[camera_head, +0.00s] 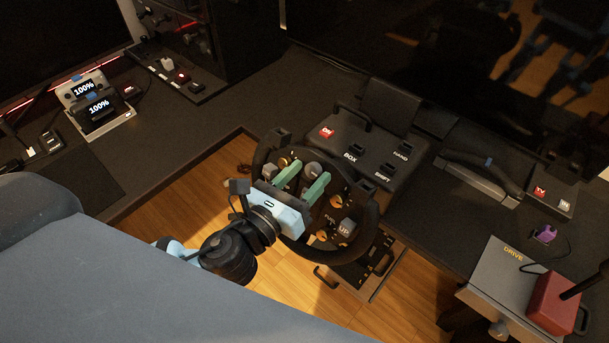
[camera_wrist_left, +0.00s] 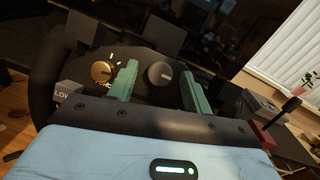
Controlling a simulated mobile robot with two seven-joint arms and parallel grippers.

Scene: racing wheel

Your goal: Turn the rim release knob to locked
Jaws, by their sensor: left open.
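The black steering wheel (camera_head: 373,222) stands at the desk's front edge, its face carrying several knobs. A round dark grey knob (camera_wrist_left: 159,73) with a small pale mark sits on the face; it also shows in the head view (camera_head: 313,171). I see no readable label naming it the rim release. A gold knob (camera_wrist_left: 103,71) with white tick marks is left of it. My left gripper (camera_head: 308,174) is open, its green fingers pointing at the face. In the left wrist view the grey knob lies between the fingertips, with gaps on both sides. My right gripper is not in view.
A button box (camera_head: 345,130) labelled BOX, SHIFT and HAND stands behind the wheel. A grey DRIVE box (camera_head: 497,279) with a red block (camera_head: 551,304) is at the right. Two 100% displays (camera_head: 99,106) stand at the far left. Bare desk lies left of the wheel.

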